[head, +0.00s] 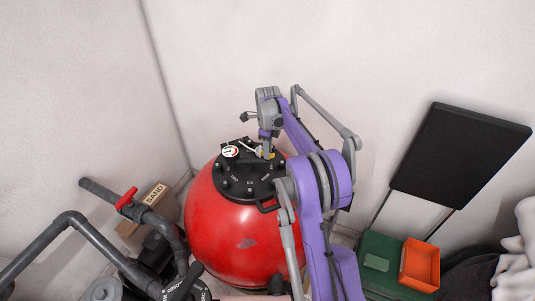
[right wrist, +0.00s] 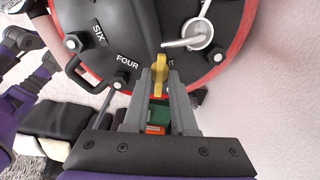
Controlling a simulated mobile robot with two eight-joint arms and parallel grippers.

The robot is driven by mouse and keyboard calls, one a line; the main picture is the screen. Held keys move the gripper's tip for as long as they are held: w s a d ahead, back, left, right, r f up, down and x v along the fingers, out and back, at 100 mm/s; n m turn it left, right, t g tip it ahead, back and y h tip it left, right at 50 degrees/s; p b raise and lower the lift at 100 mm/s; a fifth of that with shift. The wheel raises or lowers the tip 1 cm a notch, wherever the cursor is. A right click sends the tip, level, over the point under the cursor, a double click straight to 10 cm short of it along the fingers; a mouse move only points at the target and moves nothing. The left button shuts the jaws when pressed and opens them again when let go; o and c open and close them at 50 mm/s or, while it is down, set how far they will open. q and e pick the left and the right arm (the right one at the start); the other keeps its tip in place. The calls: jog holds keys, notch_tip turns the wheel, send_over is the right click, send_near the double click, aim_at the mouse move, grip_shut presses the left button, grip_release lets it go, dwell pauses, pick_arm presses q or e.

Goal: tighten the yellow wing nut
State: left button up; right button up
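The yellow wing nut (right wrist: 161,73) is on the rim of the black lid of the red tank, between the words FOUR and a partly covered label. In the right wrist view, my right gripper (right wrist: 161,80) has a finger on each side of it, with no clear gap. In the head view, my right gripper (head: 265,153) points down at the lid (head: 239,182) and largely hides the nut, with only a bit of yellow showing. My left gripper is not in view.
A white pressure gauge (head: 230,151) and a grey lever (right wrist: 187,43) stand on the lid. Several black bolts ring it. Grey pipes with a red valve handle (head: 127,198) are at left. A cardboard SAND box (head: 153,195), green box (head: 378,263) and orange tray (head: 419,265) are on the floor.

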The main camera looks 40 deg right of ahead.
jog(key=o, duration=0.3)
jog(key=shift+o, duration=0.2)
jog(key=shift+r+p, duration=1.3)
jog(key=shift+r, duration=1.8)
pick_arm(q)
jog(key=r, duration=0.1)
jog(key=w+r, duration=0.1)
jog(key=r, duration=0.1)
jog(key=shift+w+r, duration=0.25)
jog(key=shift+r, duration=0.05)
pick_arm(e)
jog(key=shift+f, duration=0.1)
